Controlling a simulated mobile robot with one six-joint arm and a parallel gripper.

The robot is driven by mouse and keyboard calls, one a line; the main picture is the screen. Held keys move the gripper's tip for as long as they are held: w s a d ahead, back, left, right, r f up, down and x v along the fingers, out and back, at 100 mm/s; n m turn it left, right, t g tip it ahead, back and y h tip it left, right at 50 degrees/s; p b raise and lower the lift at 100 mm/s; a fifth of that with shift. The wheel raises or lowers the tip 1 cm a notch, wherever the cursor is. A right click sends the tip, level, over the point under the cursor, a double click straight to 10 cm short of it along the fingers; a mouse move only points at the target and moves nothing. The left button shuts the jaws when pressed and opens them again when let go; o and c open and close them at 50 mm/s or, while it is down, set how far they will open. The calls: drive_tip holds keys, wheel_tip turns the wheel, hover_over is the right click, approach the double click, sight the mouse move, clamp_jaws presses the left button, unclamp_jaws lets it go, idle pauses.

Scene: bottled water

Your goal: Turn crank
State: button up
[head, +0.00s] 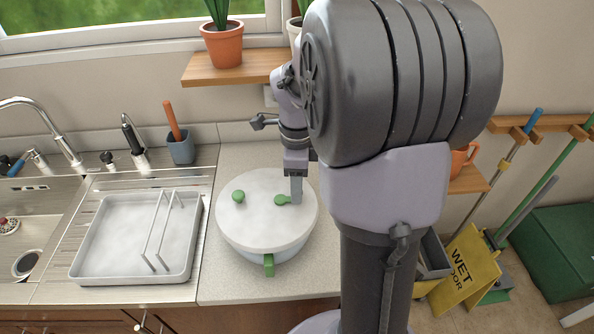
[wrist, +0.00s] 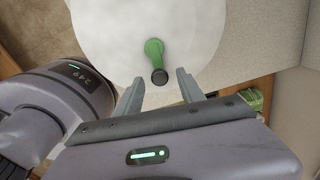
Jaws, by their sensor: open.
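The crank (head: 284,200) is a green handle on the white round lid (head: 262,236) of a bowl-like container on the counter. My gripper (wrist: 163,82) is open, with one finger on each side of the knob and a visible gap to each. In the head view my gripper (head: 296,190) is over the lid's right part, at the crank's right end, and partly hides it. I cannot tell whether it touches the lid.
A second green knob (head: 238,196) stands on the lid's left, and a green tab (head: 268,264) is at its front. A dish rack (head: 92,274) and sink are left. A wooden shelf (head: 200,76) with potted plants is above. A yellow sign (head: 462,275) stands right.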

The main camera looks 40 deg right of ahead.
wheel_tip(320, 180, up, 17)
drive_tip(key=p, duration=0.5)
drive_tip(key=shift+p, duration=0.35)
drive_tip(key=shift+w, duration=0.1)
